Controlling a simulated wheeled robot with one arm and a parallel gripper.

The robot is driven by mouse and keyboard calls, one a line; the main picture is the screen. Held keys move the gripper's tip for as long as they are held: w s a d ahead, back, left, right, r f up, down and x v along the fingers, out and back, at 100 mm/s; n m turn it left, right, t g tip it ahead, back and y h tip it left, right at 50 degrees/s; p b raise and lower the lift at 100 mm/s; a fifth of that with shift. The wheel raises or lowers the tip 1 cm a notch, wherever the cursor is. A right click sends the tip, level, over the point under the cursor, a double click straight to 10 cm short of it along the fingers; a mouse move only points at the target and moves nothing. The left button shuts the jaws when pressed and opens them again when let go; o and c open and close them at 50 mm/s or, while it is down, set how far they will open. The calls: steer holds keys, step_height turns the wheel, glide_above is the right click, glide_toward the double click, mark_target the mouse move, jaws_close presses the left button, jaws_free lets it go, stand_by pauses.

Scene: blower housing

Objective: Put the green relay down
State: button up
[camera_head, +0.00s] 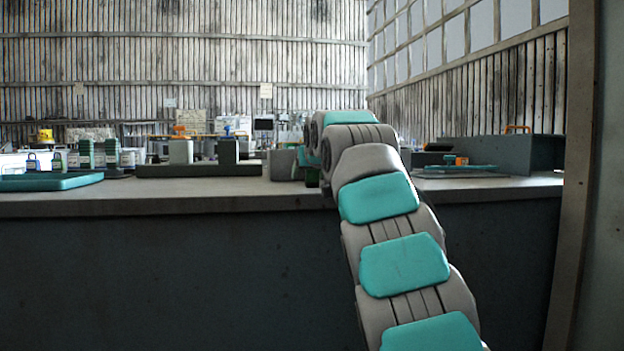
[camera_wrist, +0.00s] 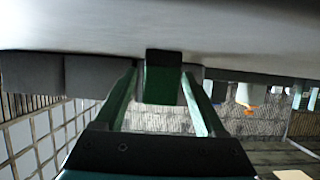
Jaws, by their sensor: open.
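The green relay (camera_wrist: 163,78) is a dark green block in the middle of the wrist view, which shows the scene upside down. It stands on the pale grey bench top (camera_wrist: 230,30). My gripper (camera_wrist: 159,74) is open, with one green finger on each side of the relay. Narrow gaps show between the fingers and the relay, so it appears free of them. In the head view a small dark green patch (camera_head: 312,178), apparently the relay, shows at bench level below the end of my arm. My arm hides most of the gripper there.
A dark base (camera_head: 200,171) carrying a grey block and a dark green block stands left of my arm. A teal tray (camera_head: 48,182) and several green-and-white containers (camera_head: 86,153) are farther left. A grey toolbox (camera_head: 500,150) stands at right. The front bench strip is clear.

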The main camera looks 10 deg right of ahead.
steer(key=shift+w+f, duration=0.1)
steer(key=shift+w, duration=0.2)
steer(key=shift+c, duration=0.2)
jaws_close()
